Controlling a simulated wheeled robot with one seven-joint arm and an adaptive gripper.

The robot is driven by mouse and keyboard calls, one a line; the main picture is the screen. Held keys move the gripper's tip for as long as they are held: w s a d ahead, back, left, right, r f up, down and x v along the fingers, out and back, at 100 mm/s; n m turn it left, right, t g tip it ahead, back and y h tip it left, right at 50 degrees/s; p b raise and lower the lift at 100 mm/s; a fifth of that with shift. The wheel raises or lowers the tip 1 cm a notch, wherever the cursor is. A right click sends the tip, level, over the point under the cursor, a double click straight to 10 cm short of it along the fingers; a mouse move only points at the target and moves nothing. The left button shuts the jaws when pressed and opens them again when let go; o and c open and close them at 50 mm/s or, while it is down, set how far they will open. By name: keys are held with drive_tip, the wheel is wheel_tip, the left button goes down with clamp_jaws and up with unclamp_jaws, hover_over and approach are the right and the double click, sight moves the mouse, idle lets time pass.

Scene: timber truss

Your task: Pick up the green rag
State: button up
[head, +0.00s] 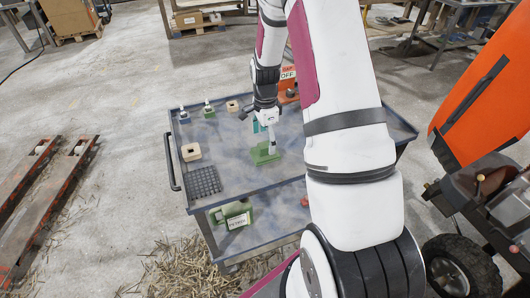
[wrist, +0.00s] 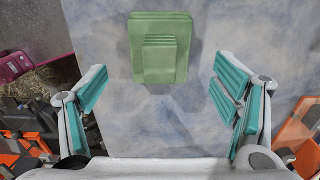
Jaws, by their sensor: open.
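The green rag (head: 262,154) lies folded on the top of a grey cart (head: 235,181). In the wrist view the rag (wrist: 160,48) is a flat green square with a smaller raised fold in its middle. My gripper (head: 268,138) points down just above the rag in the head view. In the wrist view my gripper (wrist: 162,98) is open, with its teal finger pads wide apart. The rag lies ahead of the space between the fingers, and nothing is between the pads. My arm hides part of the cart's right side.
The cart top also holds a black grid mat (head: 203,182), a wooden block (head: 191,152), small bottles (head: 208,109) and an orange item (head: 288,92) with an OFF sign. A green container (head: 236,214) sits on the lower shelf. An orange machine (head: 470,100) stands at the right.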

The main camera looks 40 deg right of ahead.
sight(265, 145)
drive_tip(key=shift+f+p, duration=0.45)
drive_tip(key=shift+f, duration=2.25)
drive_tip(key=c, duration=1.4)
drive_tip(key=shift+o, duration=0.2)
drive_tip(key=shift+r, duration=0.1)
drive_tip(key=shift+w+r, duration=0.1)
drive_tip(key=shift+r, duration=0.75)
drive_tip(key=shift+s+a+r+b, duration=0.15)
drive_tip(key=shift+s+r+b, duration=0.25)
drive_tip(key=shift+r, duration=0.5)
drive_tip(key=s+a+r, duration=0.1)
drive_tip(key=s+a, duration=0.3)
drive_tip(key=s, duration=1)
drive_tip(key=shift+s+r, duration=0.2)
drive_tip(key=shift+s, duration=0.2)
drive_tip(key=shift+a, duration=0.1)
